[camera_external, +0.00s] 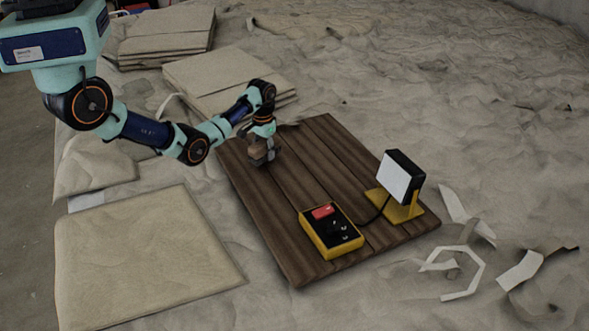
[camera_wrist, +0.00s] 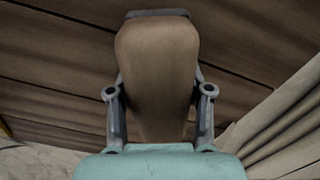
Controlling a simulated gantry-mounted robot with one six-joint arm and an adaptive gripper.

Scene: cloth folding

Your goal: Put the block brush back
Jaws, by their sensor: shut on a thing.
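My gripper (camera_external: 262,152) is over the far left part of the dark wooden board (camera_external: 320,165). It is shut on the block brush (camera_external: 257,147), a small brown block. In the wrist view the brush (camera_wrist: 156,80) fills the space between the two grey fingers of my gripper (camera_wrist: 158,112), with a dark strip along its far edge. The planks of the board show behind it. I cannot tell whether the brush touches the board or is held just above it.
A yellow box (camera_external: 331,232) with a red part and a lamp (camera_external: 401,178) on a yellow stand are on the board's near right part. Folded cloth stacks (camera_external: 225,75) lie behind. A flat cloth (camera_external: 140,258) lies at the front left. Loose scraps (camera_external: 460,270) lie at right.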

